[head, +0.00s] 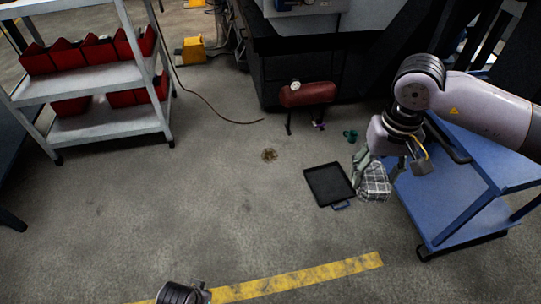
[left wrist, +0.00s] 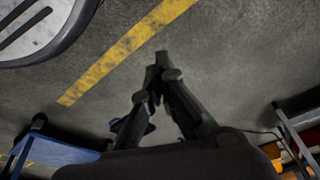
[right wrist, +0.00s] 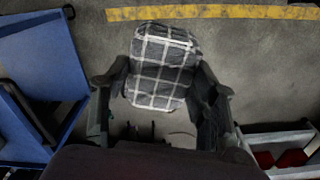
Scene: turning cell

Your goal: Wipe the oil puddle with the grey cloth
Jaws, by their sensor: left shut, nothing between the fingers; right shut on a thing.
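The grey cloth with a white check (head: 375,182) hangs from my right gripper (head: 392,167), beside the blue cart. In the right wrist view, the cloth (right wrist: 162,65) is bunched between the fingers of my right gripper (right wrist: 160,92), which is shut on it. A small round brownish patch (head: 269,155) lies on the floor, left of the cloth and apart from it. It may be the oil puddle, but it is too small to be sure. My left gripper (left wrist: 160,68) is shut and empty above the floor; in the head view only part of that arm shows at the bottom edge.
A black tray (head: 329,185) with a blue handle lies between patch and cloth. A blue cart (head: 450,225) stands right, a grey shelf with red bins (head: 95,125) left. A red tank (head: 308,94) stands by the machine. Floor around the patch is mostly clear.

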